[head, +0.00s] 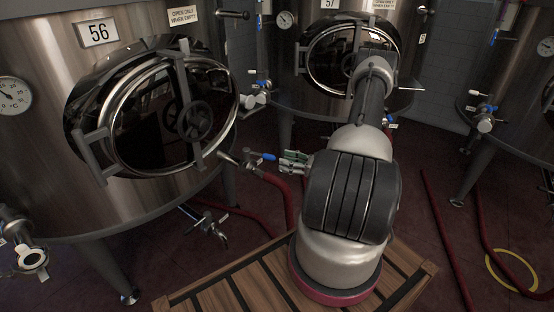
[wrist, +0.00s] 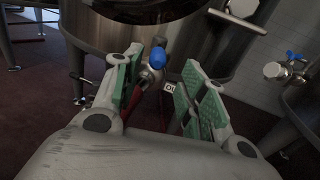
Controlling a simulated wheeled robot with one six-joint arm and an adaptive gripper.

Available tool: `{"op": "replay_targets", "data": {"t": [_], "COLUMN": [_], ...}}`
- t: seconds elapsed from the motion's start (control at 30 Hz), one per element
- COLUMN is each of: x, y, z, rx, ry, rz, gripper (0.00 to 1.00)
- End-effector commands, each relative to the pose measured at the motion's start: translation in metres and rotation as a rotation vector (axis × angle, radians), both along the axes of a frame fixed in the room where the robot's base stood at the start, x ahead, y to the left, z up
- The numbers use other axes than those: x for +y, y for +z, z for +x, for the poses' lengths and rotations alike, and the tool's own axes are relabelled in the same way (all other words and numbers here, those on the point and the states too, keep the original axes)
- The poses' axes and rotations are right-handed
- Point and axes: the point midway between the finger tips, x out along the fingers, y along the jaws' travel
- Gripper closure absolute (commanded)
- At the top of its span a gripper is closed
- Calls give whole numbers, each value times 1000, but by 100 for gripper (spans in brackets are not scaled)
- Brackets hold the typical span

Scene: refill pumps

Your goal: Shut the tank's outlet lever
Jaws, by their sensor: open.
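The tank (head: 60,140) numbered 56 is a large steel vessel at the left of the head view. Its outlet valve sits low on the right side with a red hose attached. The blue outlet lever (head: 263,156) sticks out to the right, towards my gripper (head: 293,160). In the wrist view the lever's blue end (wrist: 160,58) points towards me and shows in the gap between the green-padded fingers of my gripper (wrist: 160,72). The fingers are apart. I cannot tell whether either touches the lever. My arm hides part of the scene behind it.
Tank 57 (head: 285,65) stands behind, with its own blue-handled valves (head: 262,84). Another tank (head: 525,110) stands at the right. Red hoses (head: 448,240) run over the floor. A wooden slatted platform (head: 225,290) lies below my arm. A lower tap (head: 212,228) sits under tank 56.

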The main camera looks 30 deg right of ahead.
Motion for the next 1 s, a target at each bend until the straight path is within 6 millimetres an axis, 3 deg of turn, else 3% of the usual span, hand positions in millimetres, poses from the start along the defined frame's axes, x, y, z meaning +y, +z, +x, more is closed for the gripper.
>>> {"op": "replay_targets", "data": {"t": [0.33,0.47,0.53,0.57,0.73,0.9,1.0], "x": [-3,-9,0,7,48,74,76], "y": [0,-4,-13,-16,-15,-4,-2], "z": [-5,-12,-33,-42,-82,-96,-96], "rx": [0,7,49,82,375,612,687], "ry": [1,-21,-61,-82,-181,-213,-211], "rz": [0,10,78,135,676,1154,1312], "gripper": [58,82,95,100,100,100,100]}}
